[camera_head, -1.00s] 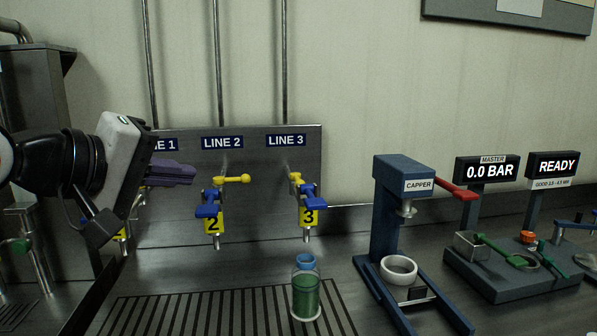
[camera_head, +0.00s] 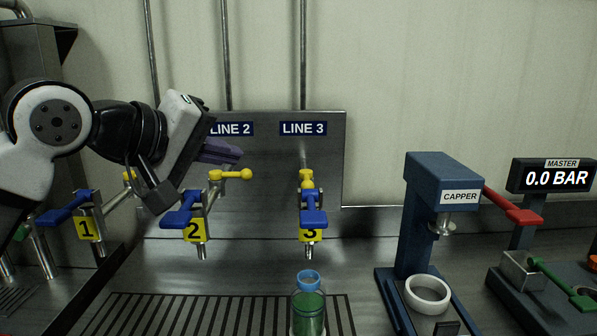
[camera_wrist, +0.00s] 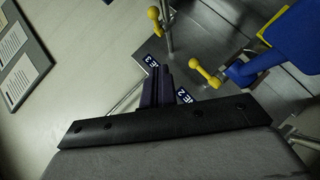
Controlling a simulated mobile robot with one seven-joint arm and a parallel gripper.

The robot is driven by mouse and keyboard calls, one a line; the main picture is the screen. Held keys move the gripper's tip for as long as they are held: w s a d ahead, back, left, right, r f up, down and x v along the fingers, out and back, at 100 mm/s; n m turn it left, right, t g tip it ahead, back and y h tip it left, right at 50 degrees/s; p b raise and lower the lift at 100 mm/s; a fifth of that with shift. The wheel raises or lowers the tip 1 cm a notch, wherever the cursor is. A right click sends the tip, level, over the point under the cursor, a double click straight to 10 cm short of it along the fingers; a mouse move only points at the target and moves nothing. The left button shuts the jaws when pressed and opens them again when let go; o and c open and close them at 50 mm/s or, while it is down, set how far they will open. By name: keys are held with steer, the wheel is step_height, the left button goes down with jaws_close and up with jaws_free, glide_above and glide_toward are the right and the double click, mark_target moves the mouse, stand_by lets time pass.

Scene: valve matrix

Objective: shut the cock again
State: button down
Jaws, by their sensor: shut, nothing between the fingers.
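Three cocks stand on a steel panel, each with a yellow ball-ended lever and a blue handle. The line 2 cock (camera_head: 197,208) has its yellow lever (camera_head: 232,175) pointing sideways to the right; this lever also shows in the wrist view (camera_wrist: 205,72). The line 3 cock (camera_head: 310,218) has its yellow lever (camera_head: 307,182) pointing towards the camera. The line 1 cock (camera_head: 87,229) is partly hidden by my arm. My gripper (camera_head: 238,152) is shut and empty, in front of the panel, just above the line 2 lever in the picture and apart from it.
A bottle (camera_head: 308,307) with green contents and a blue top stands below the line 3 spout on the drip grate (camera_head: 170,315). A blue capper (camera_head: 440,180) with a red lever stands to the right. The master display (camera_head: 552,176) reads 0.0 BAR.

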mark_target(307, 180)
stand_by(0.4)
steer(key=p+x, duration=0.1)
steer(key=x, duration=0.3)
steer(key=s+p+x, duration=0.1)
steer(key=x, duration=0.3)
steer(key=d+p+x, duration=0.1)
steer(key=x, duration=0.3)
steer(key=shift+s+d+f, duration=0.1)
steer(key=shift+s+f, duration=0.05)
steer(key=shift+f, duration=0.2)
steer(key=shift+d+f+p, duration=0.3)
steer(key=shift+d+f, duration=0.1)
steer(key=shift+d, duration=0.1)
steer(key=shift+f+b, duration=0.1)
steer(key=shift+b, duration=0.3)
steer(key=b, duration=0.1)
steer(key=d+b, duration=0.1)
steer(key=b, duration=0.1)
steer(key=shift+s+d+f, duration=0.1)
steer(key=shift+s+d, duration=0.1)
steer(key=shift+s, duration=0.1)
steer(key=shift+d+r, duration=0.1)
steer(key=shift+r, duration=0.1)
